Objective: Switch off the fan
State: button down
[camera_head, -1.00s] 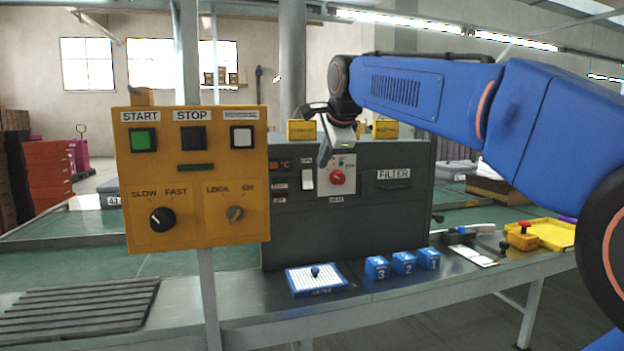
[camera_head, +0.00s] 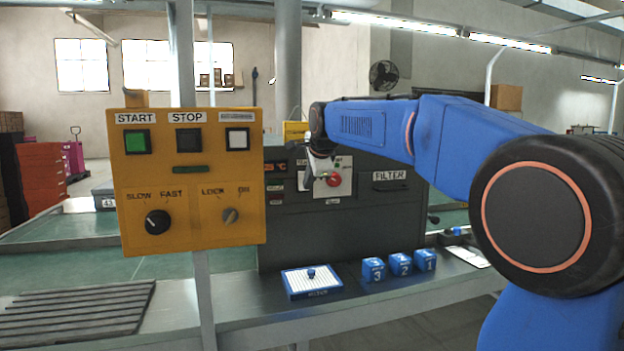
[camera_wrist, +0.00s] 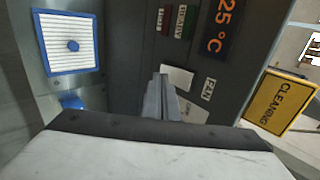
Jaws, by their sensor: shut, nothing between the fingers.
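The dark grey control box (camera_head: 340,222) stands on the line behind the orange panel. Its white fan switch (camera_wrist: 178,77) shows in the wrist view beside the FAN label (camera_wrist: 208,89). My gripper (camera_head: 309,180) is shut and empty, with its fingers right in front of the box face. In the wrist view the closed fingers (camera_wrist: 163,92) overlap part of the switch. Contact cannot be told, nor which way the switch is tipped. In the head view my gripper hides most of the switch. A dark wall fan (camera_head: 383,75) is at the back.
The red knob (camera_head: 333,180) is just right of my gripper. The orange START/STOP panel (camera_head: 190,165) stands at left front. A blue-framed white pad (camera_head: 311,283) and several numbered blue blocks (camera_head: 400,264) lie below the box. The yellow CLEANING sign (camera_wrist: 278,100) is near the box.

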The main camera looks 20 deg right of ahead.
jog(key=shift+w, duration=0.5)
jog(key=shift+w+f, duration=0.2)
jog(key=shift+f, duration=0.1)
jog(key=shift+r, duration=0.1)
jog(key=shift+r, duration=0.9)
